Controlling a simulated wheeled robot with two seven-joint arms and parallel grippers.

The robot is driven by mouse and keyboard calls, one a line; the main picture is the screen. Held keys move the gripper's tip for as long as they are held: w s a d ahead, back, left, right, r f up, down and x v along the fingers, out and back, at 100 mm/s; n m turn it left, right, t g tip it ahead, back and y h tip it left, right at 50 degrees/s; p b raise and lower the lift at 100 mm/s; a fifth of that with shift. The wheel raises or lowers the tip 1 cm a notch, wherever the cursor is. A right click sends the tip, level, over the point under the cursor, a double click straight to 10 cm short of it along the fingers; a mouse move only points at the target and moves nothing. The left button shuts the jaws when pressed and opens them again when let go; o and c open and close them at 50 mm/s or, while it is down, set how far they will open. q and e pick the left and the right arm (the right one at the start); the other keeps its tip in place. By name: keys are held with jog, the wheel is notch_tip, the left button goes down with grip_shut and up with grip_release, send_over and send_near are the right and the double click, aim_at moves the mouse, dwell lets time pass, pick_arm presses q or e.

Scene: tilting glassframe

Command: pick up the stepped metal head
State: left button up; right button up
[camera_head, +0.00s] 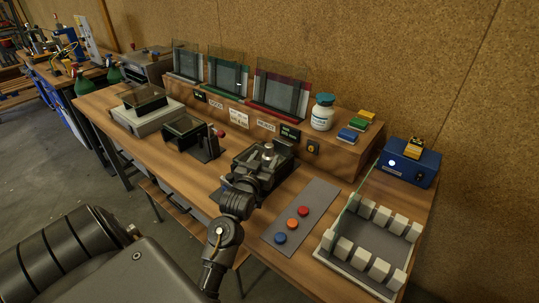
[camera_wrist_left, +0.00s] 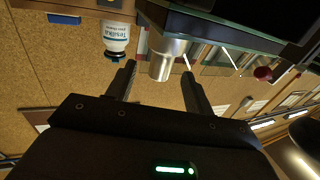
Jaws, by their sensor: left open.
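The stepped metal head (camera_head: 268,151) is a short silver cylinder that stands on a black boxy device (camera_head: 285,165) in the middle of the bench. In the left wrist view, which is upside down, the metal head (camera_wrist_left: 166,56) shows large, with a wider part and a narrower part. My left gripper (camera_wrist_left: 158,70) is open, with one finger on each side of the metal head's narrower end in that view. I cannot tell whether either finger touches it. In the head view my left gripper (camera_head: 245,181) is at the near side of the device, its fingertips hard to make out. My right gripper is not in view.
A white bottle (camera_head: 322,112) stands on the raised shelf behind. A grey panel with coloured buttons (camera_head: 313,203) lies right of the device, then a white slotted rack (camera_head: 352,262) and a blue box (camera_head: 408,165). A black glass-topped stand (camera_head: 187,131) is to the left.

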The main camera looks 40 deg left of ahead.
aim_at(268, 152)
pick_arm(q)
jog(key=shift+r, duration=0.1)
jog(key=shift+w+a+r+p, duration=0.15)
jog(key=shift+w+a+p, duration=0.05)
jog(key=shift+w+p, duration=0.15)
jog(key=p+x, duration=0.1)
jog(key=x, duration=0.2)
jog(key=shift+w+a, duration=0.15)
jog(key=shift+w, duration=0.2)
jog(key=shift+w+a, duration=0.15)
jog(key=shift+w, duration=0.1)
jog(key=shift+c, duration=0.2)
grip_shut()
